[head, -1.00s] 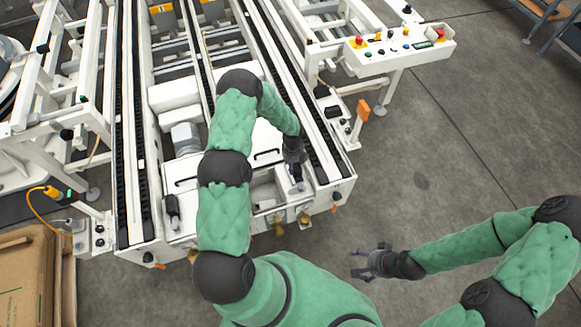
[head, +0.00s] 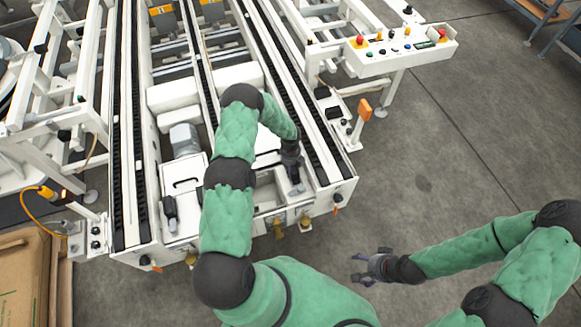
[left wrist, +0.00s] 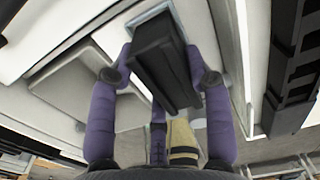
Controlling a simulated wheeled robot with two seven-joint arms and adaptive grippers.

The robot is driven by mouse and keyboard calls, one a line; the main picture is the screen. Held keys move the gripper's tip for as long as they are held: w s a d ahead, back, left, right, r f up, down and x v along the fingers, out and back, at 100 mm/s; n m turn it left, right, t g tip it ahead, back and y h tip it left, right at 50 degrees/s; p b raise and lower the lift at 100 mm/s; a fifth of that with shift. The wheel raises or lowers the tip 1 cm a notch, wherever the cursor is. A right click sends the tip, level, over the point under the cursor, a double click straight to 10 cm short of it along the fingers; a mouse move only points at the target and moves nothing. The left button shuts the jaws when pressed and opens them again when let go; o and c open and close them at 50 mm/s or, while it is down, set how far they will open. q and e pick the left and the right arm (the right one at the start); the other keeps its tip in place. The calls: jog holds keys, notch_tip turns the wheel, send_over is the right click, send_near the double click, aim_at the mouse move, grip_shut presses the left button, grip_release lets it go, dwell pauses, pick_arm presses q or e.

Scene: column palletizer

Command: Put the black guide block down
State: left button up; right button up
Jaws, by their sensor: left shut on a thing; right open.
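In the left wrist view, the black guide block (left wrist: 165,62) is a dark, long block with a pale blue-grey edge at its far end. My left gripper (left wrist: 163,80) is shut on it, one purple finger on each side. In the head view, my left gripper (head: 295,181) is over the front right part of the white conveyor machine (head: 345,194), beside the right-hand chain track. The block is small there, and I cannot tell whether it touches the machine. My right gripper (head: 364,267) is open and empty above the floor, right of the machine.
A similar black part (head: 169,207) sits on the machine's front left. A control panel (head: 400,46) with buttons stands at the upper right. A cardboard box (head: 24,270) is at the lower left. The grey floor (head: 440,150) on the right is clear.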

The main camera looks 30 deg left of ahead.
pick_arm(q)
jog(key=o, duration=1.2)
jog(key=shift+f, duration=0.1)
jog(key=shift+r, duration=0.25)
notch_tip(320, 180, up, 12)
jog(key=p, duration=0.4)
jog(key=s+d+f+n+h, duration=0.1)
jog(key=s+d+n+h, duration=0.1)
jog(key=s+d+n, duration=0.5)
jog(key=s+d+f+n+h, duration=0.1)
jog(key=s+d+n+h, duration=0.1)
jog(key=s+d+n, duration=0.8)
jog(key=n, duration=0.1)
jog(key=s+d+r+n, duration=0.1)
jog(key=s+d+n, duration=0.2)
jog(key=s+n, duration=0.1)
jog(key=s+d+r+n, duration=0.1)
jog(key=s+d+n, duration=0.2)
jog(key=n, duration=0.3)
jog(key=shift+s, duration=0.35)
